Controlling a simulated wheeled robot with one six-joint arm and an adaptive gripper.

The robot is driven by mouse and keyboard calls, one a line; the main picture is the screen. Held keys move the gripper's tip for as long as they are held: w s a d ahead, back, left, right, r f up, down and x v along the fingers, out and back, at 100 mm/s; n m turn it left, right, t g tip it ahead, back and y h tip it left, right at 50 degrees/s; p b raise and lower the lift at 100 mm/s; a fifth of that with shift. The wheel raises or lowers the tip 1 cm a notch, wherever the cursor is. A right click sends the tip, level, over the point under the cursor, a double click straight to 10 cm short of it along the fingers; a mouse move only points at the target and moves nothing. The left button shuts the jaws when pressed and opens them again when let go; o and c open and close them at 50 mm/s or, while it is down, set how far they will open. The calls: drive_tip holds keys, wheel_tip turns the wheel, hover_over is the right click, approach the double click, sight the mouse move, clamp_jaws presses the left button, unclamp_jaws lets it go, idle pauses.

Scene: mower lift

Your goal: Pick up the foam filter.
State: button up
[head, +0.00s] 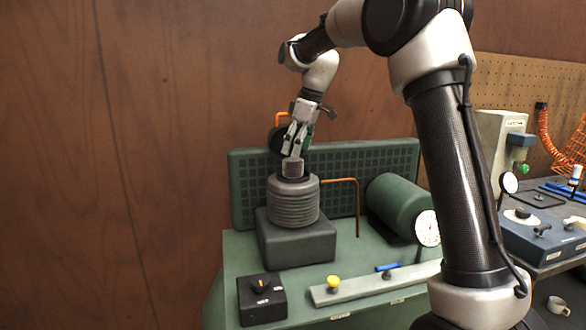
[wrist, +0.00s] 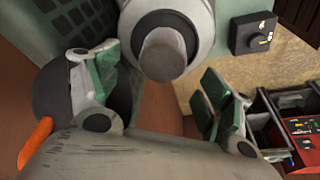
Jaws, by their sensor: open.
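A small grey cylinder, which looks like the foam filter (head: 292,167), stands upright on top of a grey finned compressor head (head: 293,203). In the wrist view the filter (wrist: 165,54) shows at upper centre, in front of the round head (wrist: 196,22). My gripper (head: 295,151) points down just above the filter in the head view. In the wrist view my gripper (wrist: 160,88) is open, with green-padded fingers spread to the left and right. The filter lies toward the gap between them. I cannot tell whether any finger touches it.
The head sits on a dark block on the green bench (head: 235,245). A green tank (head: 397,207) and copper pipe (head: 357,210) stand to its right. A black knob box (head: 262,302) is in front. A dial gauge (head: 427,228) stands near my arm.

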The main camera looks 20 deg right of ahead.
sight(294, 160)
drive_tip(key=x, duration=0.5)
drive_tip(key=shift+s+f, duration=0.2)
drive_tip(key=shift+f, duration=0.2)
drive_tip(key=shift+c, duration=0.5)
drive_tip(key=c, duration=0.9)
